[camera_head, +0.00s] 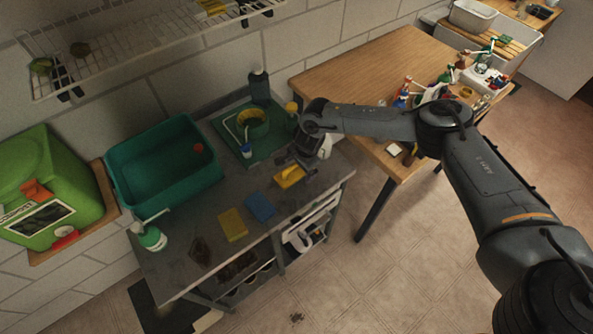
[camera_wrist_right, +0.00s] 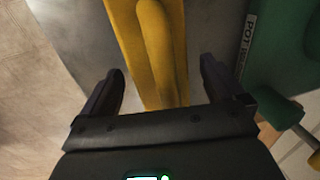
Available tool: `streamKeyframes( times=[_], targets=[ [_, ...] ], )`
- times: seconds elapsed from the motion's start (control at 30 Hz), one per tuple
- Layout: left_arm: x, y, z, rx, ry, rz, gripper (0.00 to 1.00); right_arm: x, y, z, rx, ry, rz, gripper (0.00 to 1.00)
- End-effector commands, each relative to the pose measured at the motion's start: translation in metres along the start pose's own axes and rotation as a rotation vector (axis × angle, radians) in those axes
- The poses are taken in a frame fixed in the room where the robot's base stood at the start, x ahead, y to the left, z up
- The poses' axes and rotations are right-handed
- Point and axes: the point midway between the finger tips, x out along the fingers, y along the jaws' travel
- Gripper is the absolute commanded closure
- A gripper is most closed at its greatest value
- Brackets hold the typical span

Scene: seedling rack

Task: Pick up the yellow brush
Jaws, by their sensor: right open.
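The yellow brush (camera_head: 289,177) lies on the grey bench near its front right, partly hidden by my right gripper. In the right wrist view the yellow brush (camera_wrist_right: 152,45) runs from the top edge down between my fingers, with a raised rounded handle along its middle. My right gripper (camera_head: 291,164) is over the brush. In the wrist view the right gripper (camera_wrist_right: 161,85) is open, one dark finger on each side of the brush, with gaps showing on both sides. My left gripper is not in view.
The grey bench (camera_head: 190,225) also holds a yellow sponge-like block (camera_head: 232,224), a blue one (camera_head: 260,207), a green tub (camera_head: 165,165) and a spray bottle (camera_head: 152,238). A green tray (camera_head: 222,127) is behind the gripper. A wooden table (camera_head: 370,65) stands to the right.

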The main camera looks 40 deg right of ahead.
Motion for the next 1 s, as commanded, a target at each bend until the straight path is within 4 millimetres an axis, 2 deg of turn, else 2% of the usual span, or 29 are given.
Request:
streamKeyframes(
  times=[0.1,0.13,0.53,0.83,1.0],
  targets=[
    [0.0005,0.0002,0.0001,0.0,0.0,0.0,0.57,0.0,0.0,0.0,0.0,0.0,0.0,0.04],
    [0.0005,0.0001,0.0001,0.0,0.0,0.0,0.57,-0.0001,0.0,-0.0001,0.0,0.0,0.0,0.07],
    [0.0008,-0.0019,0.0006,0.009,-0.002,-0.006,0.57,-0.0004,-0.0001,-0.0001,0.0,0.0,0.0,0.67],
    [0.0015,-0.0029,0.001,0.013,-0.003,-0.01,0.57,-0.0019,-0.0009,0.0,0.001,0.0,-0.002,0.68],
    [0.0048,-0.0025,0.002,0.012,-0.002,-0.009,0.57,-0.0095,-0.0027,-0.0004,0.001,0.0,-0.002,0.68]
  ],
)
